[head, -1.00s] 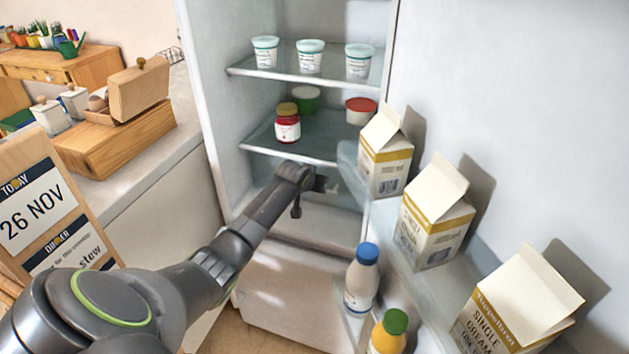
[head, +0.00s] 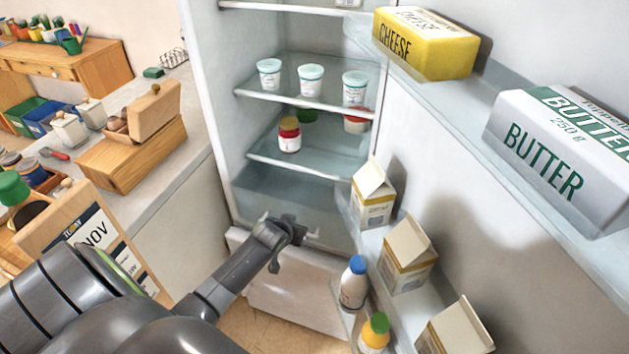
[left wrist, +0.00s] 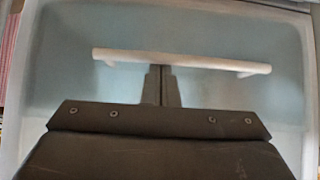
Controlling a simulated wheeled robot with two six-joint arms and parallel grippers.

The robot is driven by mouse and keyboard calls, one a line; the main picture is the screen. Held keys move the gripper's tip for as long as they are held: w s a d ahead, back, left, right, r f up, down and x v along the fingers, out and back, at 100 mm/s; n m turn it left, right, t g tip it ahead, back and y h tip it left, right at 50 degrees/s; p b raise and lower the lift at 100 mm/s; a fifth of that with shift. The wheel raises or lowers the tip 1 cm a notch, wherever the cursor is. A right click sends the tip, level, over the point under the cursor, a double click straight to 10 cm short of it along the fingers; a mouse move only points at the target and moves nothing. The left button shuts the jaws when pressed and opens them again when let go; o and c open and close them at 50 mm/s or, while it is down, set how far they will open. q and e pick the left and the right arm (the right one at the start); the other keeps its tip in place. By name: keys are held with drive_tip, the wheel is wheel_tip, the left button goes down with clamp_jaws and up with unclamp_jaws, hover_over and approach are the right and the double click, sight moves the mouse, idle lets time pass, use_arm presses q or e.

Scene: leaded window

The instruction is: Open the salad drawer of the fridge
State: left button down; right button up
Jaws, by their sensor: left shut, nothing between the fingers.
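The salad drawer (head: 285,195) is the bluish see-through box low in the fridge, below the bottom glass shelf. Its bluish front (left wrist: 220,95) fills much of the left wrist view, with a white bar handle (left wrist: 195,61) across it. My left gripper (head: 297,229) is in front of the drawer, low in the fridge opening. In the left wrist view its fingers (left wrist: 163,72) are shut and empty, their tips at the handle's lower edge. I cannot tell whether they touch it, or how far out the drawer is. My right gripper is out of view.
The open fridge door at right carries cartons (head: 408,255), bottles (head: 354,283), cheese (head: 425,45) and butter (head: 560,150), close to my left arm. White pots (head: 310,80) stand on a shelf above. A worktop (head: 195,120) and a sign board (head: 90,235) are at left.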

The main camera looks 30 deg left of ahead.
use_arm(q)
drive_tip(key=shift+s+d+f+p, duration=0.15)
drive_tip(key=shift+s+p, duration=0.1)
drive_tip(key=shift+s, duration=0.35)
drive_tip(key=shift+s+d+r+p, duration=0.1)
drive_tip(key=shift+s+d+p, duration=0.1)
drive_tip(key=shift+s, duration=0.4)
drive_tip(key=shift+f, duration=0.1)
